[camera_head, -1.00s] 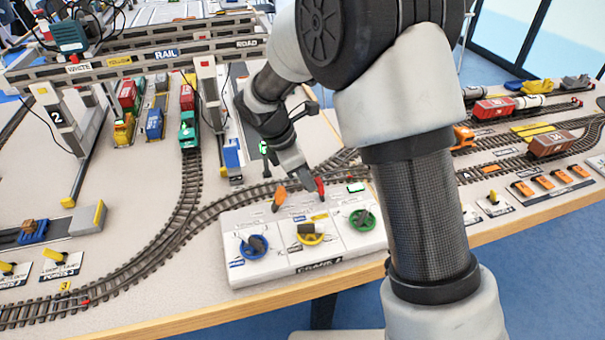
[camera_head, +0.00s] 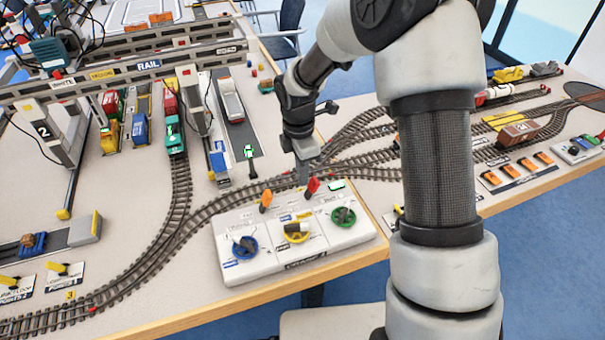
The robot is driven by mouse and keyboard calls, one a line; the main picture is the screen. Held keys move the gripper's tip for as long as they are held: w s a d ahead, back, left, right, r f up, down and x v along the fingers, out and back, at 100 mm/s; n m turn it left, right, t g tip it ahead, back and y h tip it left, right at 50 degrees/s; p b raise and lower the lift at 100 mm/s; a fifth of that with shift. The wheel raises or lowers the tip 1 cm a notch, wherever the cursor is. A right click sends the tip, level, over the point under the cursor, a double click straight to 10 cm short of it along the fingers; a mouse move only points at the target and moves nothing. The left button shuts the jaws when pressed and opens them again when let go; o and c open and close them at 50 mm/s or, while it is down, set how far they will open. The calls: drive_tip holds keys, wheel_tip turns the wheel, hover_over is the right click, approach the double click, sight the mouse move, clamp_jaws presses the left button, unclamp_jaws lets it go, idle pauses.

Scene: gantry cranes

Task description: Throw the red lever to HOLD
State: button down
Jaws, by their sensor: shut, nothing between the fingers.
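The red lever (camera_head: 313,186) stands at the back of the white control panel (camera_head: 262,264), right of its middle and close to upright. A small label lies near its foot, too small to read. My gripper (camera_head: 304,182) points straight down just left of the red lever, with its fingers shut. I cannot tell whether the fingertips touch the lever. An orange lever (camera_head: 265,201) stands further left on the same panel.
The panel also bears a blue dial (camera_head: 245,247), a yellow dial (camera_head: 296,231) and a green dial (camera_head: 343,215). Rail tracks curve behind it. A green-topped post (camera_head: 250,158) stands behind left. A gantry crane (camera_head: 150,65) spans the trains at the back left.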

drive_tip(key=shift+r, duration=0.2)
wheel_tip(320, 180, up, 17)
drive_tip(key=p, duration=0.2)
drive_tip(key=shift+s+a, duration=0.15)
drive_tip(key=shift+a, duration=0.3)
drive_tip(key=shift+r, duration=0.1)
